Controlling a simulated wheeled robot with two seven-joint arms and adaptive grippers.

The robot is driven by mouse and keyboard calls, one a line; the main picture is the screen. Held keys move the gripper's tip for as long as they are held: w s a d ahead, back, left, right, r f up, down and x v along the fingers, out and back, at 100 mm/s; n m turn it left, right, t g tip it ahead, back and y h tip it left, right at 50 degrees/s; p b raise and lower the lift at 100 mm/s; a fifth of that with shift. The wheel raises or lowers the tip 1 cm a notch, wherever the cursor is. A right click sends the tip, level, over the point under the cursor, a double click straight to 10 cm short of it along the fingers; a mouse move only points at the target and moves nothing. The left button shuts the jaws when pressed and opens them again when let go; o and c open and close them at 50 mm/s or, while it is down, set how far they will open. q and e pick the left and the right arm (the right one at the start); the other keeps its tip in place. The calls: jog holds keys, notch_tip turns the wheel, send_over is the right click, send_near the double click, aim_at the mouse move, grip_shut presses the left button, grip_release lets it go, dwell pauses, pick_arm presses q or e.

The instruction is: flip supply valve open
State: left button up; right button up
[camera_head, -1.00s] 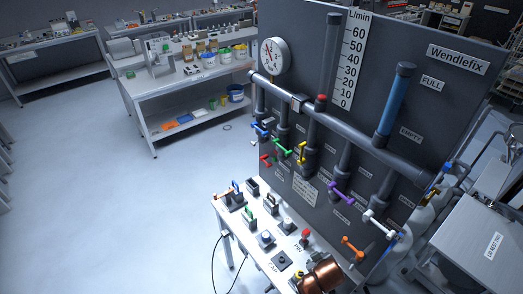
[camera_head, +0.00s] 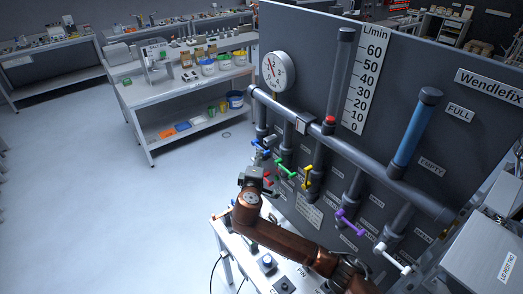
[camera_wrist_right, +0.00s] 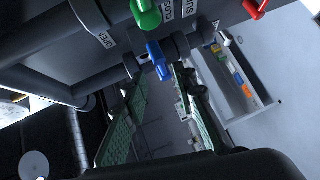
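The dark panel (camera_head: 420,60) carries pipes with coloured valve handles; I cannot read which label marks the supply valve. A blue handle (camera_head: 261,147) is at the left end of the row, with a green handle (camera_head: 286,170) and a yellow handle (camera_head: 307,177) to its right. My right gripper (camera_head: 265,176) is just below the blue handle, partly covering a red handle. In the right wrist view, its two green-padded fingers (camera_wrist_right: 160,95) are open and apart. The blue handle (camera_wrist_right: 157,60) shows ahead between the fingertips, with no clear contact. My left gripper is not in view.
A purple handle (camera_head: 350,222) and a white handle (camera_head: 392,258) are lower right. A round gauge (camera_head: 278,72) is at the panel's upper left. A bench with knobs (camera_head: 267,263) stands below, partly behind my right arm. The floor to the left is open.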

jog(key=shift+p+x, duration=0.35)
jog(key=shift+x, duration=2.55)
jog(key=shift+c, duration=0.3)
grip_shut()
